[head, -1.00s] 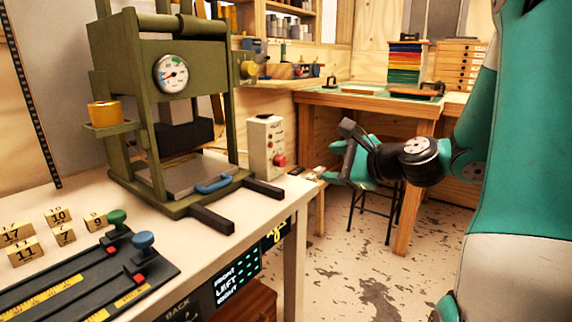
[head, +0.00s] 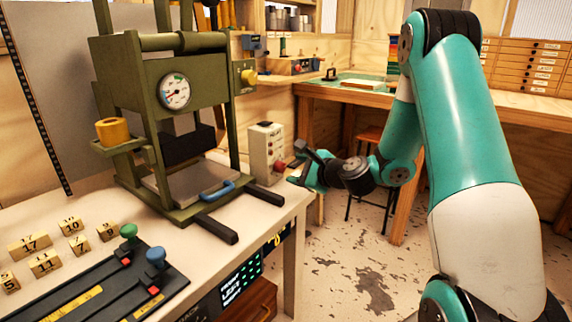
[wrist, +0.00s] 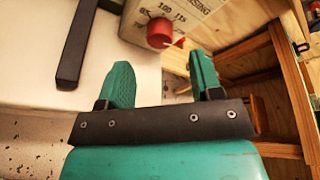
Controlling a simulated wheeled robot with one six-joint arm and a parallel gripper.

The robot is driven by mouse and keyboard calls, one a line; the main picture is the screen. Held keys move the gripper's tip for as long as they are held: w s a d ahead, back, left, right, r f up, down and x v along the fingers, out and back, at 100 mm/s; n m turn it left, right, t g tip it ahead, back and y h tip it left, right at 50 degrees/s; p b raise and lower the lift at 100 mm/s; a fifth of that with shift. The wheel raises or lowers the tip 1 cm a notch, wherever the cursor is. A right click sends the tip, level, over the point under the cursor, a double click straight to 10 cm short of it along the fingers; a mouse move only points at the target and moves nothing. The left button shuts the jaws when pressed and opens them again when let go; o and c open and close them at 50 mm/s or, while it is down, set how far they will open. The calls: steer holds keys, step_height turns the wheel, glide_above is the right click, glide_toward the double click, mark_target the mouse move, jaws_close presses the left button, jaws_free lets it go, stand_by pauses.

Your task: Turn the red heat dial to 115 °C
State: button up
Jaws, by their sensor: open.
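The red heat dial (wrist: 160,32) sits on the face of a cream control box in the wrist view, with printed numbers around it, among them 85, 100 and 115. Its red pointer tip sticks out to the lower right. In the head view the dial (head: 280,167) is low on the box (head: 265,147), at the right end of the bench. My gripper (wrist: 162,80) is open and empty, its two teal fingers pointing at the box. The dial lies ahead of and between the fingertips, apart from them. In the head view my gripper (head: 297,167) is just right of the dial.
A green press (head: 160,110) with a round gauge (head: 175,91) stands left of the box. Its dark foot bar (wrist: 77,45) lies left of my fingers. Numbered blocks (head: 30,246) and a slider panel (head: 100,285) lie at the front left. Open floor is to the right.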

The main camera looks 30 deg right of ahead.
mark_target(283, 167)
steer(key=x, duration=0.5)
steer(key=shift+w, duration=0.2)
steer(key=c, duration=0.9)
